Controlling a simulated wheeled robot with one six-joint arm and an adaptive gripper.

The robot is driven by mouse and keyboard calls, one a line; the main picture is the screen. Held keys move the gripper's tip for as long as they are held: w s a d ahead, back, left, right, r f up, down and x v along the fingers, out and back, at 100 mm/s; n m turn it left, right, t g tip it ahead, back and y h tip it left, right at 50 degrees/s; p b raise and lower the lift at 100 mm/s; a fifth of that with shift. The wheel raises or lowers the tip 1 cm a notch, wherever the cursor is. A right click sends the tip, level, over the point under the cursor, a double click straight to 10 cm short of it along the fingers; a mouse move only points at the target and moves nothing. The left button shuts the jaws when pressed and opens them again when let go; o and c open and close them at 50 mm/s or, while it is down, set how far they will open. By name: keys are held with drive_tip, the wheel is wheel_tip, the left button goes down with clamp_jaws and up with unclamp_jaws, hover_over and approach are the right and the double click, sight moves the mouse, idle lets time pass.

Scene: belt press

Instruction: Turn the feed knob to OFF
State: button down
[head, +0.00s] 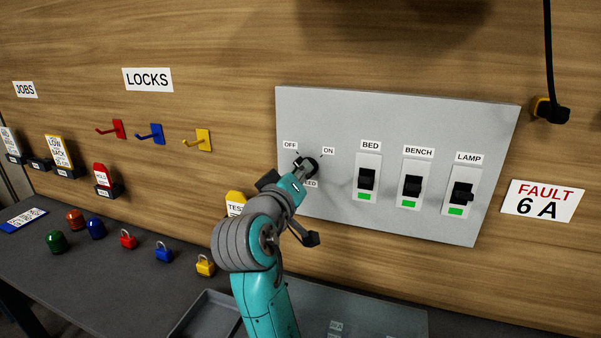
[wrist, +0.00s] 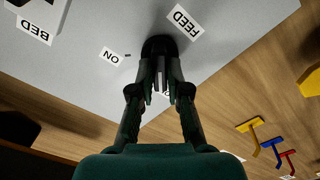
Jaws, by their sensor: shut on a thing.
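The black feed knob (head: 309,164) is on the left part of the grey panel, between the OFF label (head: 290,145) and the ON label (head: 328,151). The FEED label below it is partly hidden by my arm. My gripper (head: 302,170) is at the knob, shut on it. In the wrist view my gripper (wrist: 160,82) has its two fingers closed in at the dark knob (wrist: 158,45). There the ON label (wrist: 111,56) and FEED label (wrist: 185,22) are clear, while another label is mostly hidden behind the fingers. I cannot tell which way the knob points.
Right of the knob are the BED (head: 367,180), BENCH (head: 412,187) and LAMP (head: 462,194) switches, with green marks below them. Red, blue and yellow hooks (head: 203,141) are on the wall at left. Padlocks (head: 205,266) and a tray (head: 208,318) lie on the bench below.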

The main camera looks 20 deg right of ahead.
drive_tip(key=shift+f+n, duration=0.1)
drive_tip(key=shift+n, duration=0.3)
drive_tip(key=c, duration=1.1)
unclamp_jaws()
drive_tip(key=shift+c, duration=0.2)
drive_tip(key=v, duration=1.2)
